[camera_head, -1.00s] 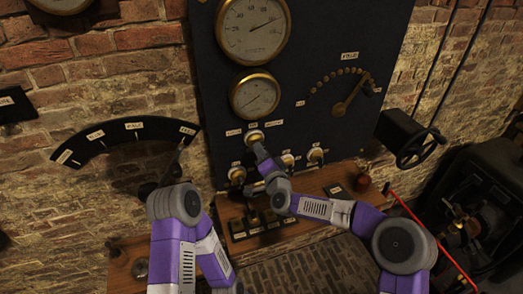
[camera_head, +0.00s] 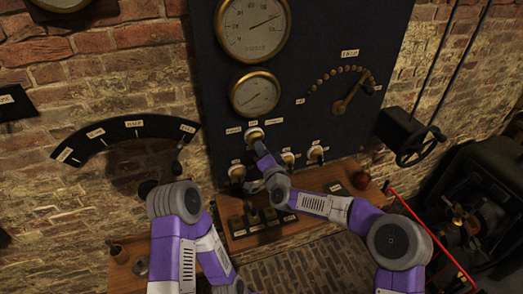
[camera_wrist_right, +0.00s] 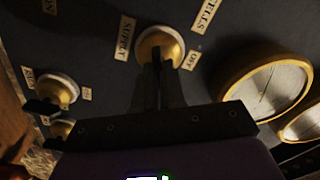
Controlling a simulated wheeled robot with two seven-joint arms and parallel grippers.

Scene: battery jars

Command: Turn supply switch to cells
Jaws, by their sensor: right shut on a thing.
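The supply switch (camera_head: 254,133) is a brass-rimmed round knob on the dark panel below the two gauges. In the right wrist view the switch (camera_wrist_right: 160,43) sits between the SUPPLY label (camera_wrist_right: 125,37) and the OFF label (camera_wrist_right: 193,60); the CELLS label (camera_wrist_right: 207,12) is farther up and right. My right gripper (camera_head: 260,148) is at the switch, and its fingers (camera_wrist_right: 158,75) are shut on the switch's handle. The fingers partly cover the handle. My left arm reaches up at the left; its gripper jaws are hidden or too dark to tell.
Several brass-rimmed knobs, including one at the right (camera_head: 316,153), sit below the switch. A curved labelled scale (camera_head: 100,131) with a lever is at the left. A handwheel (camera_head: 418,146) is at the right. A wooden shelf (camera_head: 335,180) runs below the panel.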

